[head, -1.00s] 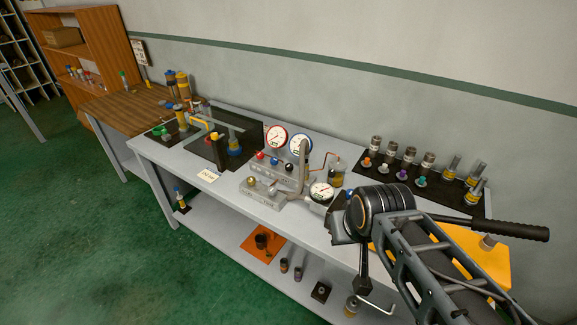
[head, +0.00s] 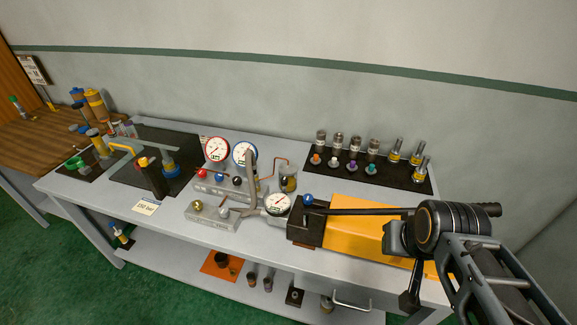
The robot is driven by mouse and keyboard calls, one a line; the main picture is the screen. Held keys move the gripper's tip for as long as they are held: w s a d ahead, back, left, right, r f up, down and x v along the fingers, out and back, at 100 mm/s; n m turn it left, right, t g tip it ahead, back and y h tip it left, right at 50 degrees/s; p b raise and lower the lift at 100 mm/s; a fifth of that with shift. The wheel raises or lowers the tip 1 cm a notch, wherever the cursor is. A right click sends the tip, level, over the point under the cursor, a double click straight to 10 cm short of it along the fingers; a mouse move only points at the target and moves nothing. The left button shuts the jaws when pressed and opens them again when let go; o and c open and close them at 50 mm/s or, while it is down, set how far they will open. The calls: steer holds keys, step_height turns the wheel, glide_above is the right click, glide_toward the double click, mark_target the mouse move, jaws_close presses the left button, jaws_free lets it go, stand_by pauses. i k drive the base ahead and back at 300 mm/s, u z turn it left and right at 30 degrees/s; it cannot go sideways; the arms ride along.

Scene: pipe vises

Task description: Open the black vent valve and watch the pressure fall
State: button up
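The black knob (head: 237,181) sits at the right end of a row of red (head: 201,173), blue (head: 219,177) and black knobs on a grey valve block (head: 222,190). A red-rimmed gauge (head: 217,149) and a blue-rimmed gauge (head: 244,153) stand behind them; the needles are too small to read. Another gauge (head: 278,203) joins the yellow hand pump (head: 350,228) with its long black lever (head: 370,211). My gripper (head: 409,301) points down at the bench's right front, well right of the black knob. Whether its fingers are open does not show.
A grey upright bracket (head: 251,180) stands close right of the black knob. A front block with a brass knob (head: 197,206), a clear jar (head: 288,178) and a "150 bar" card (head: 146,207) are nearby. A black mat (head: 400,182) holds several fittings.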

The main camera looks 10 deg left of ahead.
mark_target(237, 180)
steer(key=z, duration=1.05)
steer(key=k, duration=1.75)
steer(key=u, duration=1.4)
steer(key=i, duration=1.7)
